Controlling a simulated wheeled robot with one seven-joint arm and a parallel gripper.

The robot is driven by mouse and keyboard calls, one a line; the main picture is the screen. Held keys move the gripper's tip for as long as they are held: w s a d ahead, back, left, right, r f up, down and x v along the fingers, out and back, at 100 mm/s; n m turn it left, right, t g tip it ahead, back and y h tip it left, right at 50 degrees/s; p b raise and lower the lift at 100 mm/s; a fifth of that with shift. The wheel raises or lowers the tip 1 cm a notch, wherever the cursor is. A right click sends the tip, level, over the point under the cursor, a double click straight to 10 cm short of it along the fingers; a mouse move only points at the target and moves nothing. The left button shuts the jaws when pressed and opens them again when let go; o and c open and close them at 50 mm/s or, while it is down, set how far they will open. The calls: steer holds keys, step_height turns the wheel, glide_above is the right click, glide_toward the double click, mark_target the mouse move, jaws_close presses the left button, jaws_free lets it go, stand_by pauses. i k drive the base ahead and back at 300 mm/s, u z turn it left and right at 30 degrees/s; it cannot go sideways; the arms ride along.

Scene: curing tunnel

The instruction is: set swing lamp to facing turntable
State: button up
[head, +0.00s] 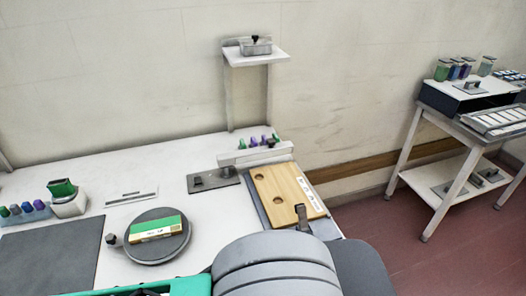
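The turntable (128,252) is a dark grey round disc on the white bench, with a small dark knob at its left edge. A flat green and cream block (155,229) lies on it. I cannot tell for sure which thing is the swing lamp. A long white bar (257,154) stands behind the wooden board, right of the turntable. A small white unit with a green top (66,198) stands left of the turntable. My grey arm fills the bottom middle and hides part of the bench. My gripper's fingers do not show.
A grey plate (213,181) and dark mat (50,255) lie on the white bench (110,172). A raised shelf (256,57) stands behind. A side table (470,122) stands right, across open floor.

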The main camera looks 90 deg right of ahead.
mark_target(229, 159)
steer(key=u, duration=0.95)
steer(key=i, duration=0.5)
steer(key=z, duration=4.5)
